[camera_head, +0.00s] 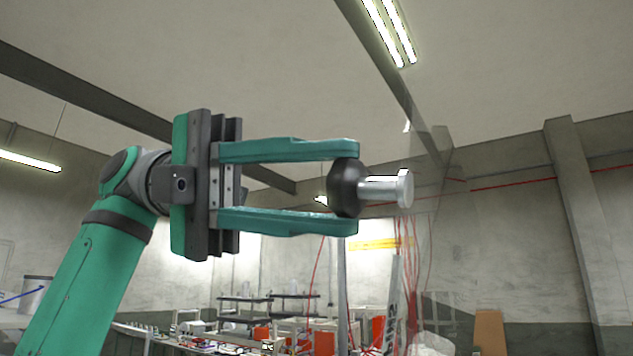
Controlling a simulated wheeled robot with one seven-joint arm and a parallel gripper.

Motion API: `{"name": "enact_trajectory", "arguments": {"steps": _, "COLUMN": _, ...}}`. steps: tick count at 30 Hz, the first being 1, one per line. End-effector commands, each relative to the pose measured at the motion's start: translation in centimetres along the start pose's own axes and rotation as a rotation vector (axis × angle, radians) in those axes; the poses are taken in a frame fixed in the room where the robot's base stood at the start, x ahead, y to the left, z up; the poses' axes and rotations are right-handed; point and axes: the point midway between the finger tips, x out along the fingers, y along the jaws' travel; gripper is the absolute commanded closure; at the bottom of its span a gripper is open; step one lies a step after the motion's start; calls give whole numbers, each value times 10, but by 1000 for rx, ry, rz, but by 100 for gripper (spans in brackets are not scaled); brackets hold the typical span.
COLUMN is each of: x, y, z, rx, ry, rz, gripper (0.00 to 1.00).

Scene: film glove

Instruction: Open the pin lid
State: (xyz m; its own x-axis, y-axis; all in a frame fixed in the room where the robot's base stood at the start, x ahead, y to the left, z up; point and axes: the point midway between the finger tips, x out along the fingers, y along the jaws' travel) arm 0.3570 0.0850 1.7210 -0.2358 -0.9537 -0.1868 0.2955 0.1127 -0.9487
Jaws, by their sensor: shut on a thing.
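My gripper (345,187) is in the middle of the head view, at the end of my green arm, and its two green fingers point right. The fingers are shut on a black round knob (346,187), one finger above it and one below. A silver metal pin (380,189) with a wider flat end sticks out to the right from the knob. The pin lies about level. A faint, see-through upright panel (430,180) stands around the pin's right end; I cannot tell if the pin goes through it. I cannot make out a separate lid.
Behind and below is a cluttered workshop with benches (230,345), orange-red items (322,343) and red cables (318,265). A grey pillar (580,200) stands at the right. The space around my gripper looks clear apart from the see-through panel.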

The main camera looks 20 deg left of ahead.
Motion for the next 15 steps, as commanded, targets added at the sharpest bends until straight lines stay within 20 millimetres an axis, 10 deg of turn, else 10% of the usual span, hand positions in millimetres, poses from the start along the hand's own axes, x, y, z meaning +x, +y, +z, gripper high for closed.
{"name": "enact_trajectory", "arguments": {"steps": 4, "x": 0, "y": -1, "z": 1, "rx": 0, "ry": 0, "rz": -3, "gripper": 100}}
{"name": "enact_trajectory", "arguments": {"steps": 5, "x": 0, "y": -1, "z": 1, "rx": 0, "ry": 0, "rz": -3, "gripper": 64}}
{"name": "enact_trajectory", "arguments": {"steps": 6, "x": 0, "y": -1, "z": 0, "rx": 0, "ry": 0, "rz": -2, "gripper": 55}}
{"name": "enact_trajectory", "arguments": {"steps": 15, "x": 0, "y": 0, "z": 0, "rx": -1, "ry": -1, "rz": 0, "gripper": 53}}
